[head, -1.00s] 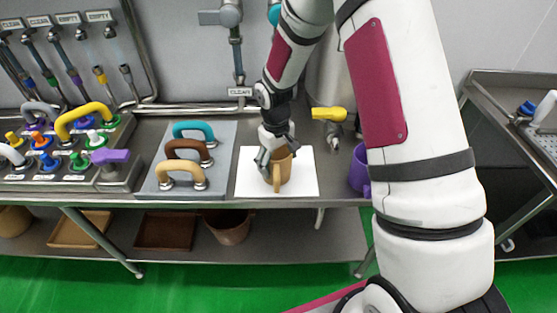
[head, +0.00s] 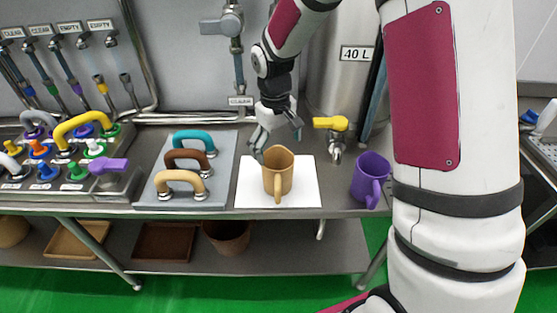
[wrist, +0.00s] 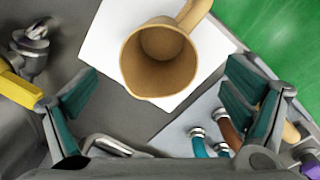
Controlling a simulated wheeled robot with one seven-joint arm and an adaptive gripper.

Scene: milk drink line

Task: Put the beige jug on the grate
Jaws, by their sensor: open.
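The beige jug (head: 278,174) stands upright and looks empty on a white square sheet (head: 308,188) on the metal counter, its handle towards the front. In the wrist view the jug (wrist: 160,62) shows from above, its open mouth facing the camera. My gripper (head: 277,138) is open and empty, just behind and above the jug. In the wrist view its two fingers are spread wide and apart from the jug. At the right edge of the head view is a perforated metal surface (head: 546,152); I cannot tell if it is the grate.
A purple jug (head: 371,178) stands right of the sheet. A yellow-handled tap (head: 332,123) on a tank (head: 345,82) is behind. Left are a panel of handles (head: 208,190) and a valve block (head: 100,187). Brown containers (head: 228,236) sit on the lower shelf.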

